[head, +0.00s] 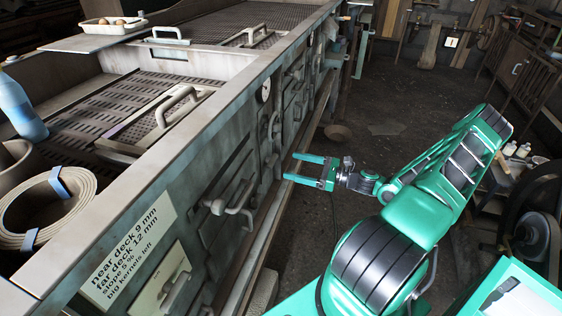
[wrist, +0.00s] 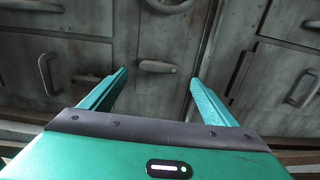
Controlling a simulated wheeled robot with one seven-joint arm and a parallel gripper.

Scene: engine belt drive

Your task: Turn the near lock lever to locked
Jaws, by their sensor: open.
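A small grey lever (wrist: 157,66) lies roughly level on the upright strip between two door panels in the wrist view. It is ahead of my gripper (wrist: 158,78), between the two fingertips in the picture, and no contact shows. I take it to be the near lock lever, but no label shows there. In the head view my gripper (head: 291,167) is open and empty, its green fingers pointing left at the machine's side wall. A dark lever-like fitting (head: 272,127) shows on that wall near the fingertips; I cannot tell whether it is the same lever.
Bar handles stand out on the panels left (wrist: 48,76) and right (wrist: 299,90) of the lever. In the head view a curved door handle (head: 236,208) juts out nearer. A ledge runs along the machine's foot. The dark floor (head: 385,128) beyond my gripper is mostly clear.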

